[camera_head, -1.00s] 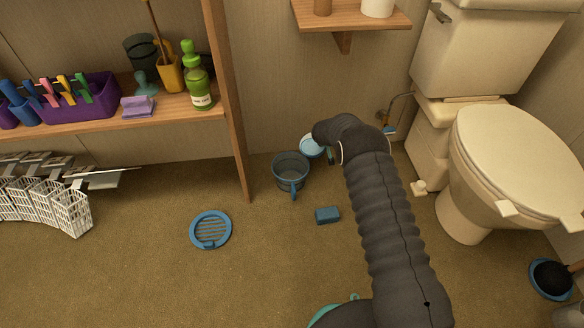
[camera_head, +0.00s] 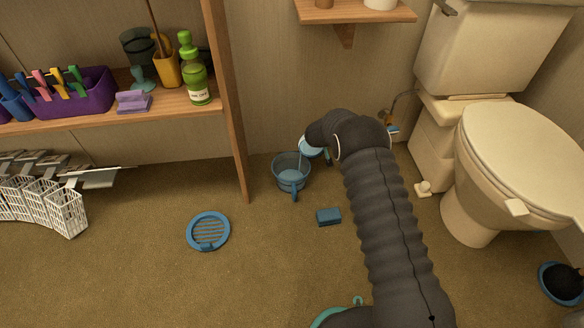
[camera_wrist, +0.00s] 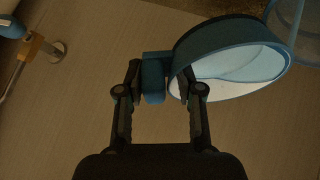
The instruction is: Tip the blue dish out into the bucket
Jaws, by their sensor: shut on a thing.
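The blue dish (camera_head: 309,151) is tilted at the left of my wrist, just over the right rim of the bucket (camera_head: 292,187). A thin pale stream runs from the dish's left edge towards the bucket, and a pale patch shows inside the bucket. In the wrist view my gripper (camera_wrist: 156,82) is shut on the dish's blue handle, and the dish (camera_wrist: 218,40) lies tipped to its right with pale content inside. Part of the see-through bucket (camera_wrist: 303,30) shows at the top right corner. My arm hides most of the gripper in the head view.
A blue block (camera_head: 328,216) and a round blue grate (camera_head: 208,231) lie on the floor. The toilet (camera_head: 470,190) stands right of my arm. A wooden shelf unit (camera_head: 238,150) is left of the bucket, and a small wall shelf (camera_head: 355,12) is above.

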